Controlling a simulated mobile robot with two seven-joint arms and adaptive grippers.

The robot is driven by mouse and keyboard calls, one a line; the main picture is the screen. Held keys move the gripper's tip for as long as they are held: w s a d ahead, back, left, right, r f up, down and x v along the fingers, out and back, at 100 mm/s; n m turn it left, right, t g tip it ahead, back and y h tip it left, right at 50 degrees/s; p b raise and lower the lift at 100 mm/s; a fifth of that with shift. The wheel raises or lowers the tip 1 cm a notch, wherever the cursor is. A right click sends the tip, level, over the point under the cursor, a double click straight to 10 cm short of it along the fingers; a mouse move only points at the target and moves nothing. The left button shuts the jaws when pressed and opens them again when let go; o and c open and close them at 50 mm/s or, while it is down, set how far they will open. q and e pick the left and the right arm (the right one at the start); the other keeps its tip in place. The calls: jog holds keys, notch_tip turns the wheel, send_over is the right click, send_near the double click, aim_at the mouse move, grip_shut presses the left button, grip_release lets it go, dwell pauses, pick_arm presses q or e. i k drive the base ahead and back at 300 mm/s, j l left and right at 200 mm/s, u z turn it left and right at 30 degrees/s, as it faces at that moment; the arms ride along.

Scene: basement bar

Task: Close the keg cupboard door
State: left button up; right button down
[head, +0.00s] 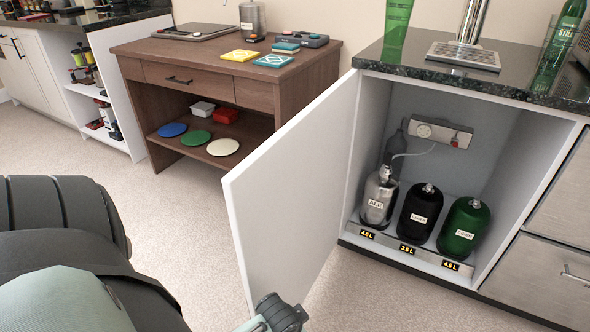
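The keg cupboard door (285,200) is a plain white panel. It stands wide open, hinged at the left side of the cupboard (505,160) and swung out into the room. Inside the cupboard stand a silver keg (378,202), a black keg (420,214) and a green keg (463,226). A dark ridged end of my arm, seemingly my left gripper (283,313), shows at the bottom edge, close to the door's lower free corner. I cannot tell whether it touches the door, and its fingers cannot be made out. My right gripper is out of view.
A brown desk (160,50) with boxes and coloured discs on its shelf stands left of the door. A dark stone counter (400,55) with a tap tray (463,56) and green bottle (555,45) tops the cupboard. Steel drawers (545,270) adjoin right. Carpet (375,300) before the cupboard is clear.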

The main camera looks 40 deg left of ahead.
aim_at(285, 200)
jog(key=k+j, duration=0.75)
jog(key=j, duration=0.85)
jog(key=k+j+u, duration=0.1)
jog(key=j, duration=0.8)
jog(key=k+j+u, duration=0.1)
jog(key=k+j, duration=0.15)
jog(key=j, duration=0.15)
jog(key=k+j+u, duration=0.1)
jog(key=k+j, duration=0.15)
jog(key=j, duration=0.2)
jog(key=i+u, duration=0.1)
jog(key=i+l, duration=0.05)
